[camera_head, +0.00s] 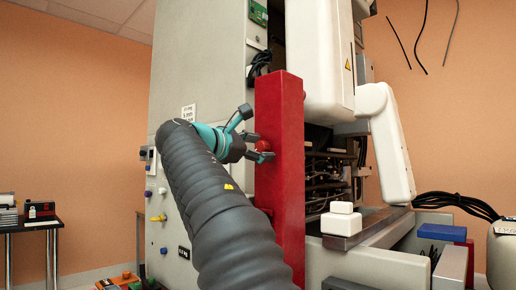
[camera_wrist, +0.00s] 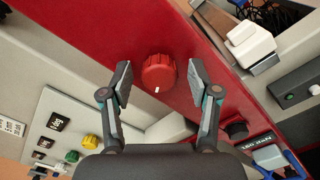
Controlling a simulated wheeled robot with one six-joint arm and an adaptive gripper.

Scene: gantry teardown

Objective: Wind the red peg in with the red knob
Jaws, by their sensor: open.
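The red knob (camera_wrist: 158,73) is a round ribbed knob with a white mark, on the face of a red upright column (camera_head: 281,175). In the head view the knob (camera_head: 263,146) shows partly behind the fingers. My gripper (camera_wrist: 160,82) is open, with one finger on each side of the knob and gaps between them. In the head view my gripper (camera_head: 257,134) reaches the column from the left. I cannot clearly make out the red peg in either view.
A black knob (camera_wrist: 236,129) sits further along the red column, beside a "160 daN" label. A panel with yellow (camera_wrist: 92,142) and green buttons is at lower left in the wrist view. White blocks (camera_head: 341,222) stand right of the column. A white jointed arm (camera_head: 385,140) hangs at right.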

